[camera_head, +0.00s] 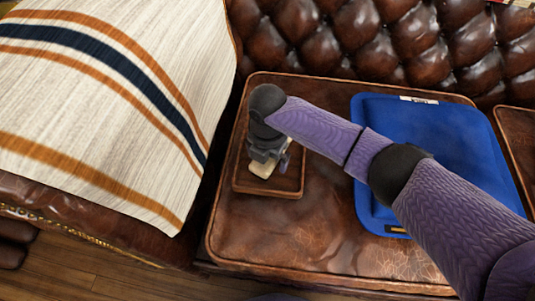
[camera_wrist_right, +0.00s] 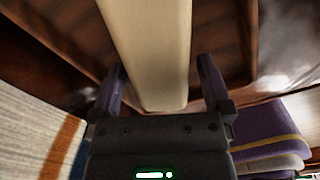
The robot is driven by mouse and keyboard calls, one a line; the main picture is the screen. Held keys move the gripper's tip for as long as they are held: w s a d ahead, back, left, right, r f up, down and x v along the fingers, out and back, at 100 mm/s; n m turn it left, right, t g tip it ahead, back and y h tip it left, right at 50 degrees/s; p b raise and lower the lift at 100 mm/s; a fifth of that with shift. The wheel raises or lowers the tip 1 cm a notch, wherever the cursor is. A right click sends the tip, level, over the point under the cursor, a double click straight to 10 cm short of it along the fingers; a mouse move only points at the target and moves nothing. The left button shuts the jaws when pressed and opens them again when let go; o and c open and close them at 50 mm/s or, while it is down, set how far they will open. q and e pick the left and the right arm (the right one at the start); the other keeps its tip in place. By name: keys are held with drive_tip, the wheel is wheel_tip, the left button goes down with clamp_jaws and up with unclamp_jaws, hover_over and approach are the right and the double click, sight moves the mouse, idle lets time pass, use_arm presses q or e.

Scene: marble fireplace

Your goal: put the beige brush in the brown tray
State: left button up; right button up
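The brown tray (camera_head: 287,193) is a shallow, square-cornered tray on the brown leather seat, left of the blue cushion. The beige brush (camera_head: 262,169) shows in part over the tray, below my right gripper (camera_head: 264,155). In the right wrist view the brush (camera_wrist_right: 155,50) is a long pale bar running between the fingers of the gripper (camera_wrist_right: 160,62). The fingers are apart, with gaps beside the brush. The arm and gripper hide part of the brush and the tray's far part. I cannot tell exactly how the brush rests. My left gripper is not in view.
A blue cushion (camera_head: 440,140) lies on the seat (camera_head: 310,240), partly under my right forearm. A striped blanket (camera_head: 100,90) covers the left side. The tufted backrest (camera_head: 350,40) rises behind. The front of the seat is clear.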

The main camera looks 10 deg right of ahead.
wheel_tip(320, 180, up, 4)
drive_tip(key=p, duration=0.2)
drive_tip(key=shift+p, duration=0.35)
use_arm(q)
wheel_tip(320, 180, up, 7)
drive_tip(key=p, duration=0.5)
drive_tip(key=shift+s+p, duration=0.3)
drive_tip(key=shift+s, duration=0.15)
use_arm(e)
wheel_tip(320, 180, up, 8)
drive_tip(key=shift+r, duration=0.2)
drive_tip(key=shift+f, duration=0.1)
